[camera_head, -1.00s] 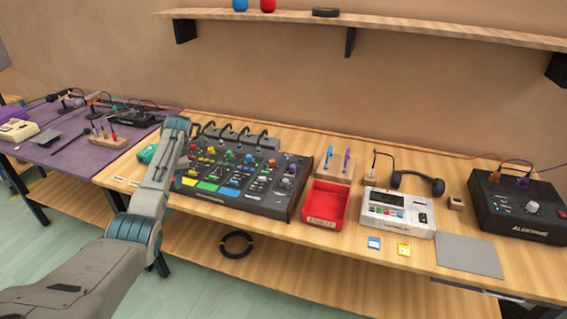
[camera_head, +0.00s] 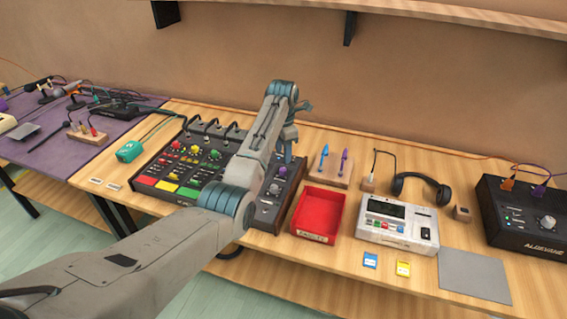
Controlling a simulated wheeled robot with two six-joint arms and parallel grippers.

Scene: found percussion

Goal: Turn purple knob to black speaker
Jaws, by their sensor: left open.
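The mixer (camera_head: 150,185) is a dark console with coloured knobs and red, yellow and green patches. My left arm covers its middle right part. A small purple knob (camera_head: 283,170) shows near the mixer's right end, just right of my forearm. My left gripper (camera_head: 288,154) points down above the mixer's far right corner, close behind the purple knob. It is open, with nothing seen between its fingers. The knob's pointer and any speaker mark around it are too small or hidden to tell. My right gripper is not in view.
A black box (camera_head: 520,215) with a pale knob stands far right. A grey mat (camera_head: 474,275) is bare.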

